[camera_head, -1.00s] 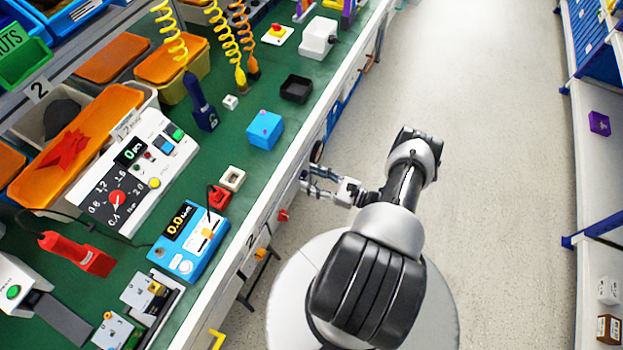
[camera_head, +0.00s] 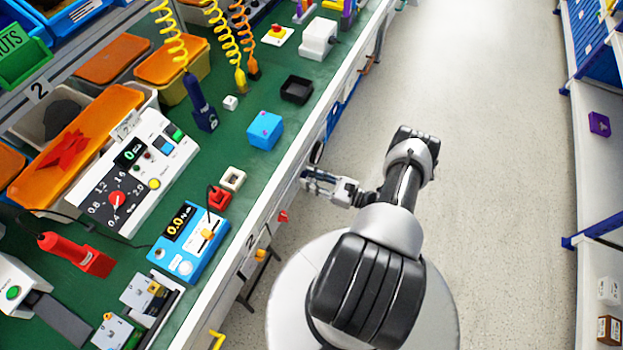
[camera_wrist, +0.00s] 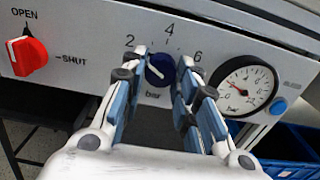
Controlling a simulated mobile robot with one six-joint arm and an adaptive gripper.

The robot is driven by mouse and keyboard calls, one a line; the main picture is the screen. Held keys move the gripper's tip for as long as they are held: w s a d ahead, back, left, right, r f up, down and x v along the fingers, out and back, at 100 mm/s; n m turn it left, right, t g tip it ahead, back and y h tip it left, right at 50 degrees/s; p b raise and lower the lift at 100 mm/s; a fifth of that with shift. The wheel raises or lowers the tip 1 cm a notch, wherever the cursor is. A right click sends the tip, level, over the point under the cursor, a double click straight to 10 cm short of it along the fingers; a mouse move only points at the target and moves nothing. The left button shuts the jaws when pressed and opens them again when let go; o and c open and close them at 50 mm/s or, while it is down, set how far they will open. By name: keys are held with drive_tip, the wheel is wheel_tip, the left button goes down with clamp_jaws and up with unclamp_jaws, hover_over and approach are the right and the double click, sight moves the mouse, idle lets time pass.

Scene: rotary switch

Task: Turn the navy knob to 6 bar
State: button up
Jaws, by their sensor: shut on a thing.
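The navy knob (camera_wrist: 157,72) is on the pale panel in the wrist view, with the numbers 2, 4 and 6 in an arc above it and "bar" below. A white mark on the knob seems to point up and left, towards the 2 side. My gripper (camera_wrist: 161,66) is shut on the knob, one finger on its left and one on its right. The fingers hide parts of the knob's sides. In the head view my gripper (camera_head: 306,180) is at the bench's front edge, and the knob cannot be made out there.
A red OPEN/SHUT knob (camera_wrist: 29,57) is left of the navy knob. A round gauge (camera_wrist: 245,88) and a blue button (camera_wrist: 278,107) are to its right. Blue bins (camera_wrist: 285,150) stand below right. The aisle floor (camera_head: 500,180) beside my arm is clear.

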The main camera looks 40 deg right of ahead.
drive_tip(key=shift+m, duration=0.3)
drive_tip(key=shift+c, duration=0.3)
drive_tip(key=m, duration=0.4)
drive_tip(key=shift+m, duration=0.4)
drive_tip(key=m, duration=1.2)
drive_tip(key=shift+m, duration=0.4)
drive_tip(key=m, duration=0.5)
drive_tip(key=shift+a+r, duration=0.1)
drive_tip(key=shift+m, duration=0.4)
drive_tip(key=o, duration=1.1)
